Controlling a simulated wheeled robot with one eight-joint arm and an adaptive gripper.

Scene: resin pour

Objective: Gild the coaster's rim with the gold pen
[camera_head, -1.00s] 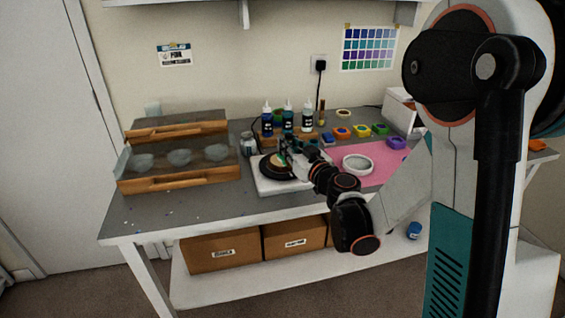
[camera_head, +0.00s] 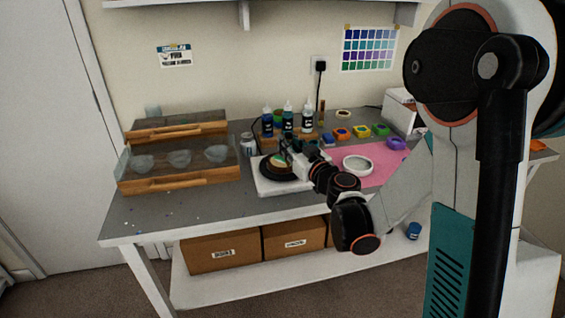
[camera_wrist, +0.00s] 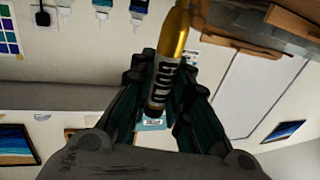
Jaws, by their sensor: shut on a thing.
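My gripper (camera_head: 292,152) is over the black turntable on the white base (camera_head: 262,187). The coaster (camera_head: 277,161) lies on the turntable and shows as a small patch of green and tan, partly hidden by my gripper. I cannot tell whether the pen touches the coaster's rim.
A clear-sided box with wooden rails (camera_head: 178,183) and several bowls stands at the left. Several bottles (camera_head: 288,117) stand behind the turntable. A pink mat (camera_head: 378,176) with a white ring (camera_head: 357,164) lies to the right.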

